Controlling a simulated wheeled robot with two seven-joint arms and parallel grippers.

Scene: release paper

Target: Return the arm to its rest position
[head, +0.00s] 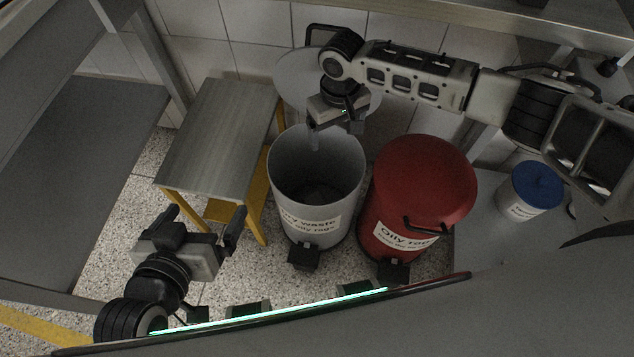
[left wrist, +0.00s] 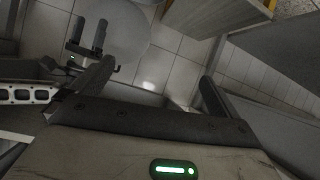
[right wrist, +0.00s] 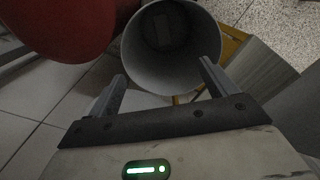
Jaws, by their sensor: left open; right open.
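My right arm (head: 415,75) reaches in from the right in the head view. Its gripper (head: 328,130) is above the far rim of the open grey waste bin (head: 291,209). In the right wrist view the right gripper (right wrist: 160,82) is open and empty, with the grey bin (right wrist: 135,58) beyond its fingers. My left gripper (head: 205,222) is low at the left, in front of the small table. In the left wrist view the left gripper (left wrist: 155,85) has its fingers apart with nothing between them. The inside of the grey bin looks dark, and its contents cannot be told.
A red lidded oily rags bin (head: 420,190) stands right of the grey bin. A small table (head: 220,130) with yellow legs stands left of it. A white tub with a blue lid (head: 530,190) is at the right. Speckled floor (head: 120,235) is clear at the left.

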